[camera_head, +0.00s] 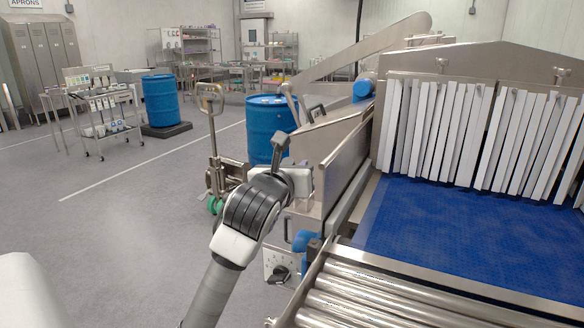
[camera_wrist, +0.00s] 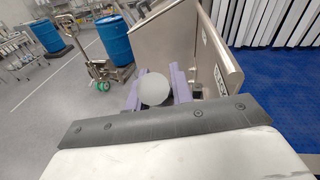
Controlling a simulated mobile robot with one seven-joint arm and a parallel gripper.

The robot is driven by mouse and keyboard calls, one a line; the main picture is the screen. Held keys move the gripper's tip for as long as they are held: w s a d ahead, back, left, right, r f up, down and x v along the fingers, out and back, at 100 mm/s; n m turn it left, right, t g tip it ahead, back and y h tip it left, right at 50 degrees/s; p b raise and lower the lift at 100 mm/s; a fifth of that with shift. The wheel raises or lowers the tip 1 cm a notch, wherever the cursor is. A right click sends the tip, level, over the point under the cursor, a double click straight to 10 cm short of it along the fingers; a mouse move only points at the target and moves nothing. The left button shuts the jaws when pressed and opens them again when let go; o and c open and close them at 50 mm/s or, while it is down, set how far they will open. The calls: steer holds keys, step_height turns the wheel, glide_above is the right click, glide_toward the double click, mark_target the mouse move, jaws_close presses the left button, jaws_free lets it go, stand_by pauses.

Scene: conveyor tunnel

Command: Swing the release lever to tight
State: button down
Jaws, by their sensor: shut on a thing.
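The release lever shows in the wrist view as a round pale grey knob (camera_wrist: 154,92). It sits between the two purple fingers of my gripper (camera_wrist: 158,74), which are shut on it. The lever's shaft and any tight mark are hidden or too small to make out. In the head view my gripper (camera_head: 304,181) is at the left side of the conveyor's metal housing (camera_head: 345,160). My own wrist hides the fingers and the knob there.
Steel rollers (camera_head: 375,290) and a blue belt (camera_head: 430,220) lie to the right, before white strip curtains (camera_head: 430,130). A pallet jack (camera_head: 212,150) and a blue barrel (camera_head: 268,125) stand behind. A labelled panel (camera_wrist: 220,62) is close on the right.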

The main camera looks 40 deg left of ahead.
steer(key=shift+w+a+r+g+p, duration=0.15)
steer(key=shift+w+r+g+p, duration=0.3)
steer(key=shift+w+g, duration=0.25)
steer(key=shift+w+f+h, duration=0.1)
steer(key=shift+h, duration=0.2)
steer(key=c, duration=1.2)
jaws_free()
steer(key=shift+c, duration=0.2)
steer(key=b+v, duration=0.4)
steer(key=v, duration=1)
steer(key=shift+w, duration=0.15)
